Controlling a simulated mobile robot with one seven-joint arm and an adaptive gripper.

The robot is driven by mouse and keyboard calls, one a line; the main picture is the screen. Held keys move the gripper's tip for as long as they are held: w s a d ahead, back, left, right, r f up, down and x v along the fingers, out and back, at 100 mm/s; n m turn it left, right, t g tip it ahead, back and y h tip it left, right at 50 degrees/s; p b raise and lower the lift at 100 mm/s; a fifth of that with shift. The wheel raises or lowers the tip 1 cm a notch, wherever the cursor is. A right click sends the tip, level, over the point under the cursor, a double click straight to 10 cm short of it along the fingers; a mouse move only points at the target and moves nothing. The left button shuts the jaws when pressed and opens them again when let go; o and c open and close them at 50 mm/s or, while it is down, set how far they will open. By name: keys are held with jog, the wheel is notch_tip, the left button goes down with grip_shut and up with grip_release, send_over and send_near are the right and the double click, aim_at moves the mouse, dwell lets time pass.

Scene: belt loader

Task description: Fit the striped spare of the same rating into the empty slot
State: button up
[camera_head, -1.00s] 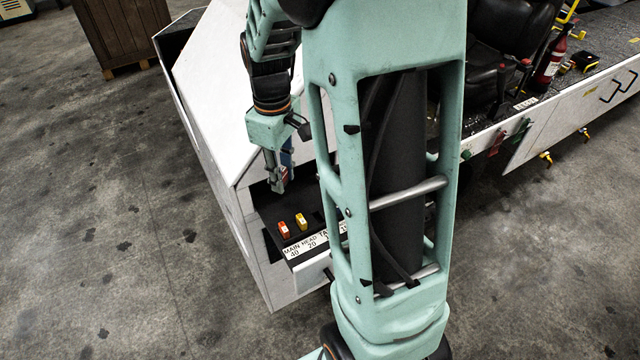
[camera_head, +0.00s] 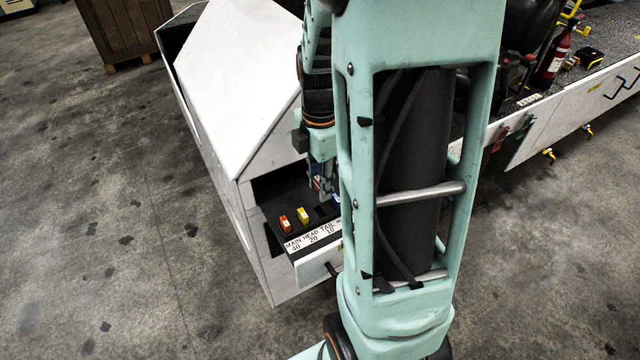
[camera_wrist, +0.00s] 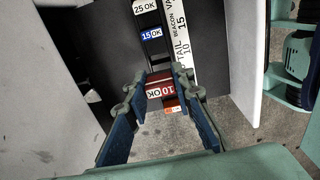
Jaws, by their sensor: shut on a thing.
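My gripper (camera_wrist: 160,85) is shut on a red fuse (camera_wrist: 168,90) marked 10 OK, also partly visible in the head view (camera_head: 317,183). Stripes on it are not clear. I hold it over the fuse row, near the TAIL 10 mark on the label strip (camera_wrist: 183,50). Whether it touches the panel, I cannot tell. A blue 15 OK fuse (camera_wrist: 151,35) and a white 25 OK fuse (camera_wrist: 145,7) are farther along the row. The slot below my gripper is hidden.
The fuse row lies in a recess of the white cabinet (camera_head: 225,90), with side walls close to my gripper. My arm hides the right part of the row in the head view. A wooden crate (camera_head: 118,30) stands behind on open floor.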

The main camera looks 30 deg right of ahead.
jog(key=shift+d, duration=0.1)
notch_tip(320, 180, down, 6)
jog(key=b, duration=0.5)
jog(key=shift+r, duration=0.1)
jog(key=shift+f+b, duration=0.2)
jog(key=shift+b, duration=0.4)
dwell(1.8)
jog(key=shift+f+b, duration=0.3)
jog(key=shift+f, duration=0.25)
jog(key=shift+r, duration=0.15)
jog(key=shift+r, duration=0.35)
dwell(1.6)
